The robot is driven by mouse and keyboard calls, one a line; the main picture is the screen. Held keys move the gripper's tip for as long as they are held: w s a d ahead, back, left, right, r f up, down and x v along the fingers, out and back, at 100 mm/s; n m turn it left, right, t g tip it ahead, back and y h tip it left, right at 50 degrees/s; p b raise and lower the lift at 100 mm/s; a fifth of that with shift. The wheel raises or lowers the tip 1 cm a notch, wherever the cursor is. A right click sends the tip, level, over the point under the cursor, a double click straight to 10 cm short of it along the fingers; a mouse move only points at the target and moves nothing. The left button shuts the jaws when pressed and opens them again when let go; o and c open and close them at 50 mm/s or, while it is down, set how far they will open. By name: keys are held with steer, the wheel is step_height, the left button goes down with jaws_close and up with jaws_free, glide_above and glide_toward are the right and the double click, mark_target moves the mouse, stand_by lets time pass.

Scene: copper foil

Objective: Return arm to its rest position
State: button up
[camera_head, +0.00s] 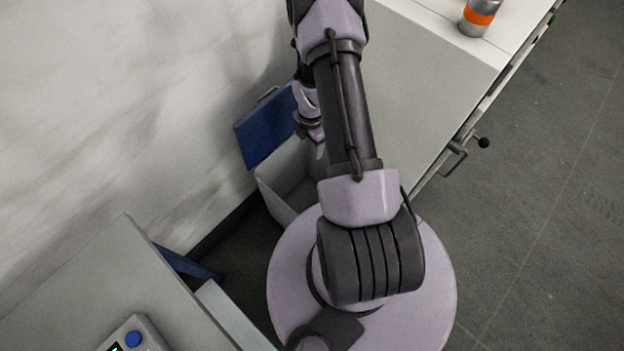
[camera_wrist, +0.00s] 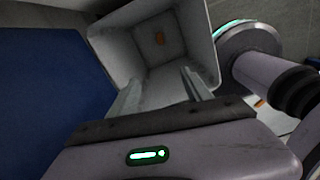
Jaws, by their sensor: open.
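My gripper (camera_wrist: 160,88) is open in the wrist view, with its two pale fingers apart and nothing between them. It points into the mouth of a grey open bin (camera_wrist: 197,38). In the head view my arm reaches out from its round base toward the top, and my gripper (camera_head: 319,146) hangs over the same bin (camera_head: 272,196), partly hidden by the arm.
A blue lid (camera_head: 264,132) stands raised at the bin's back by the pale wall. A light counter (camera_head: 430,75) is to the right, with a metal cylinder with an orange band (camera_head: 478,16) on it. A grey table (camera_head: 95,290) with a device (camera_head: 135,335) is at lower left. Floor (camera_head: 560,220) at right is clear.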

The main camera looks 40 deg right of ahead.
step_height(320, 180, up, 3)
steer(key=shift+r, duration=0.1)
stand_by(0.3)
steer(key=w+a+r+m+t, duration=0.15)
steer(key=a+r+m, duration=0.35)
steer(key=r, duration=0.8)
steer(key=w+a+r+m+t, duration=0.1)
steer(key=w+a+r+m, duration=0.4)
steer(key=r, duration=0.8)
steer(key=s+a+r+m+t+y, duration=0.2)
steer(key=s+a+r+m+t, duration=0.1)
steer(key=s+a+r+m, duration=0.8)
steer(key=s+a+r, duration=0.5)
steer(key=s, duration=0.3)
steer(key=shift+a, duration=0.4)
steer(key=shift+r+p, duration=0.1)
steer(key=shift+p, duration=0.2)
